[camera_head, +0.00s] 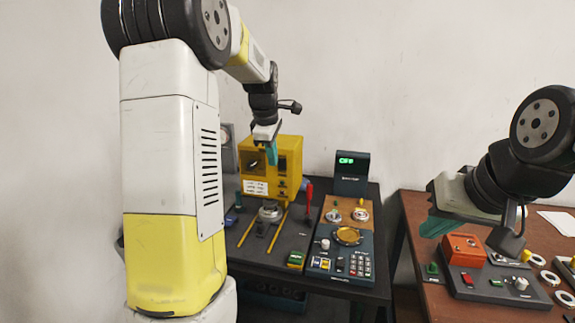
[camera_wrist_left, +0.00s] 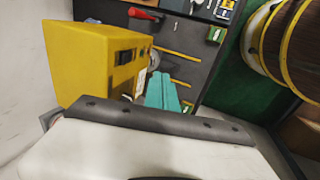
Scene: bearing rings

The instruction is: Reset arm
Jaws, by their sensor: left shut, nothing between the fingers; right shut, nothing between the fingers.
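My left gripper (camera_head: 271,154) hangs in front of the upper part of a yellow machine (camera_head: 288,163) on the dark left table. Its teal fingers are shut and empty; they also show in the left wrist view (camera_wrist_left: 163,93), to the right of the yellow machine (camera_wrist_left: 90,60). I cannot tell whether they touch the machine. My right gripper (camera_head: 437,227) is shut and empty, with teal fingers pointing down above the left edge of the brown table (camera_head: 408,207). It is left of and above an orange box (camera_head: 464,248).
The dark table (camera_head: 312,205) holds yellow rails, a red lever (camera_head: 309,196), a keypad panel (camera_head: 361,265) with a gold ring, and a green-lit display (camera_head: 350,172). The brown table holds a button panel (camera_head: 493,283) and several white rings. A gap separates the tables.

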